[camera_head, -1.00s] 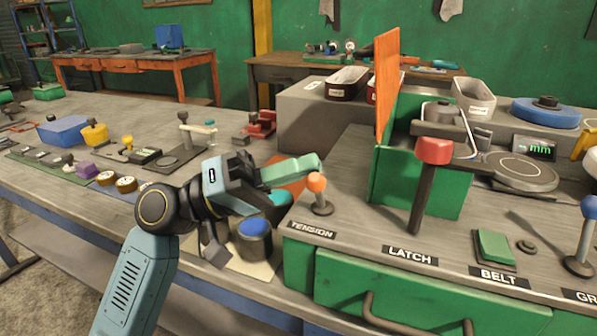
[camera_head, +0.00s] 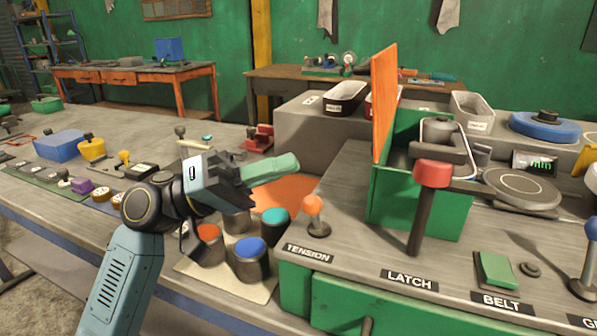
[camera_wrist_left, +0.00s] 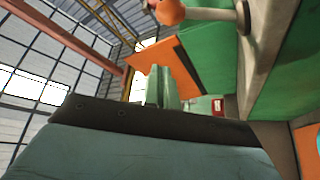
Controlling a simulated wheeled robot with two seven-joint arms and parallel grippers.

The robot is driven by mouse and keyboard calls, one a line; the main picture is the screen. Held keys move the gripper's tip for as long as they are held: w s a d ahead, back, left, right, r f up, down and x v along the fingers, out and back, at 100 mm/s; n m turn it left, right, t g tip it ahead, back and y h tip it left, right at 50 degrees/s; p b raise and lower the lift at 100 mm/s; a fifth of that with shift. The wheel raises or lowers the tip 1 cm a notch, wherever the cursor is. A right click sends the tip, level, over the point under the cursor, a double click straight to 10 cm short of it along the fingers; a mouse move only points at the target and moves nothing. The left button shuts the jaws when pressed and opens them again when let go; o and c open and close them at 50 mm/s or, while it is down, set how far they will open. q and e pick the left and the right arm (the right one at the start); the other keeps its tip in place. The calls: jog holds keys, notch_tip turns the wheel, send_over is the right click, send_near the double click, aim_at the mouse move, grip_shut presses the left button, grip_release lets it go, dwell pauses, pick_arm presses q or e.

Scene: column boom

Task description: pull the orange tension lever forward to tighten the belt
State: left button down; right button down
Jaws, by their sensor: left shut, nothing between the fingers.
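The tension lever (camera_head: 315,214) has an orange ball knob on a short metal stem. It stands behind the TENSION label (camera_head: 309,253) at the left front of the grey-topped machine. In the left wrist view its orange knob (camera_wrist_left: 170,11) shows at the top edge. My left gripper (camera_head: 290,163) is shut and empty, with its pale green fingers above and to the left of the knob, apart from it. The fingers also show in the left wrist view (camera_wrist_left: 160,88), below the knob. My right gripper is in neither view. The belt itself cannot be made out.
A red-topped latch lever (camera_head: 432,174), an upright orange panel (camera_head: 384,100) and a green belt button (camera_head: 497,268) are to the right. Several capped cylinders, one blue-topped (camera_head: 250,250), stand below my left gripper. An orange sheet (camera_head: 290,192) lies behind them.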

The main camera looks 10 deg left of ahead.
pick_arm(q)
jog(key=v, duration=0.7)
jog(key=shift+s, duration=0.25)
jog(key=shift+r, duration=0.15)
